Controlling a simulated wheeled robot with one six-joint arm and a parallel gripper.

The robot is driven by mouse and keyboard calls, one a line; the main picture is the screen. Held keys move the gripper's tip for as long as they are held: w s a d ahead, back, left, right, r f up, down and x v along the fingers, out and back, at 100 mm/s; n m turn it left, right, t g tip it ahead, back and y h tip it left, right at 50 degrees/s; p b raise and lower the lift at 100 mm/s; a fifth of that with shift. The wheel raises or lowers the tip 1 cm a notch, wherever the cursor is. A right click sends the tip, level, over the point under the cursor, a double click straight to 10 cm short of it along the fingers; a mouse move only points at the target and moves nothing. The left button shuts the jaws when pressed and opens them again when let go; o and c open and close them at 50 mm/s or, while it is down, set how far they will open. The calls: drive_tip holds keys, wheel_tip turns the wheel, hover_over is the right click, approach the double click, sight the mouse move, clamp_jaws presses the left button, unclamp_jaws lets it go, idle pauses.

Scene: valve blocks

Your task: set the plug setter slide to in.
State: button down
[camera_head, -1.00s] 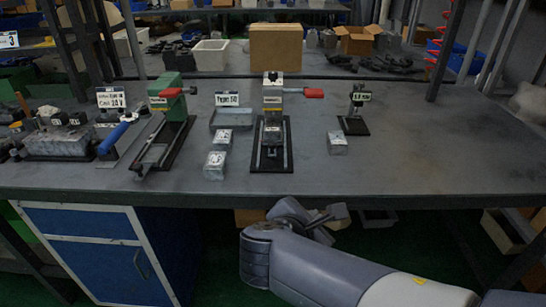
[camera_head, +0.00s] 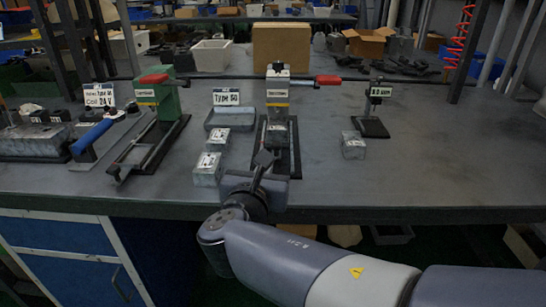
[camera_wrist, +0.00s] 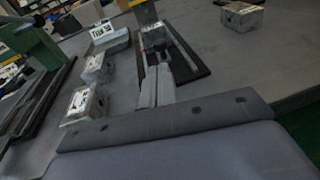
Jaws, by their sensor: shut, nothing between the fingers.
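Two lever stands with slide rails are on the bench; their small labels are too blurred to tell which is the plug setter. The centre stand (camera_head: 278,95) has a grey column, a red handle to the right and a black base with a rail (camera_head: 292,160). A grey block (camera_head: 277,134) sits on that rail below the column; it also shows in the wrist view (camera_wrist: 153,38). The left stand (camera_head: 168,98) is green with a red handle. My gripper (camera_head: 264,158) is shut and empty at the front of the centre stand's rail, also in the wrist view (camera_wrist: 157,82). Whether it touches the rail is unclear.
Two labelled metal blocks (camera_head: 208,168) stand left of the centre rail, with a "Type 50" tray (camera_head: 229,118) behind them. Another block (camera_head: 353,146) and a small gauge stand (camera_head: 373,118) are to the right.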

sight(273, 147)
drive_tip(key=b+x, duration=0.2)
drive_tip(key=x, duration=0.5)
drive_tip(key=shift+w+f, duration=0.1)
drive_tip(key=shift+w, duration=0.35)
drive_tip(key=x, duration=0.3)
drive_tip(key=shift+w+a+r, duration=0.15)
drive_tip(key=shift+w+r, duration=0.1)
drive_tip(key=shift+r, duration=0.15)
drive_tip(key=shift+r, duration=0.1)
